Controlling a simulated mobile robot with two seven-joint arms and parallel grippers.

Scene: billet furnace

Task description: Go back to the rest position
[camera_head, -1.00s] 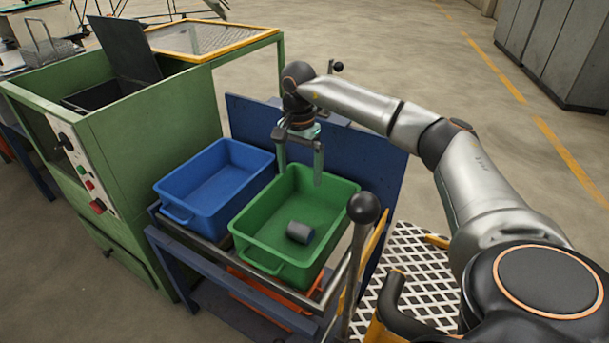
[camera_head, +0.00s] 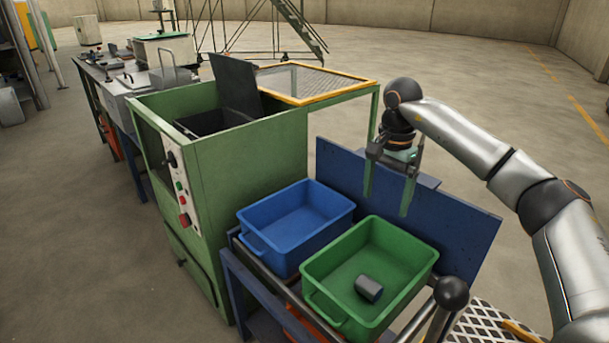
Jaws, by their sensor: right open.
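My right gripper (camera_head: 388,191) is open and empty. Its two fingers point down in front of the dark blue back panel, above the far side of the green bin (camera_head: 424,262). A dark grey billet (camera_head: 369,288) lies on its side on the floor of the green bin, apart from the gripper. My left gripper is not in view.
A blue bin (camera_head: 297,217) stands empty left of the green bin on a blue cart. The green furnace cabinet (camera_head: 252,165) with a raised dark lid (camera_head: 235,84) stands left. A workbench (camera_head: 122,84) is farther back. Open floor lies behind and right.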

